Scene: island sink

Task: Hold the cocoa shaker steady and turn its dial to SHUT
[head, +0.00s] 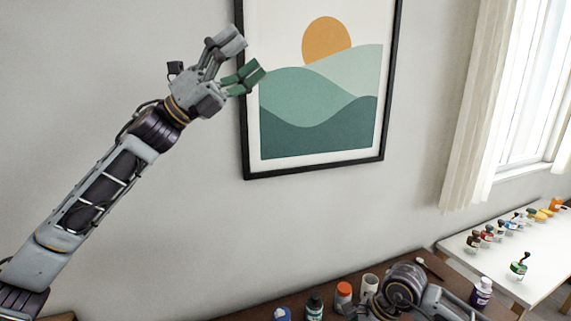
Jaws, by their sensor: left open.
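My left gripper (247,56) is raised in front of the wall, beside the left edge of the framed picture. Its fingers are spread apart with nothing between them, well above the brown counter (432,270). My right arm reaches in low over the counter at the bottom; its gripper does not show. I cannot make out the cocoa shaker or its dial for certain. A pale cylinder (370,284) stands just left of my right arm, partly hidden.
An orange-lidded jar (343,295), a dark green bottle (314,306) and a blue item (282,314) stand along the counter. A purple bottle (482,290) stands at its right. A white table (540,277) holds several small items. The framed picture (320,155) hangs close behind my left gripper.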

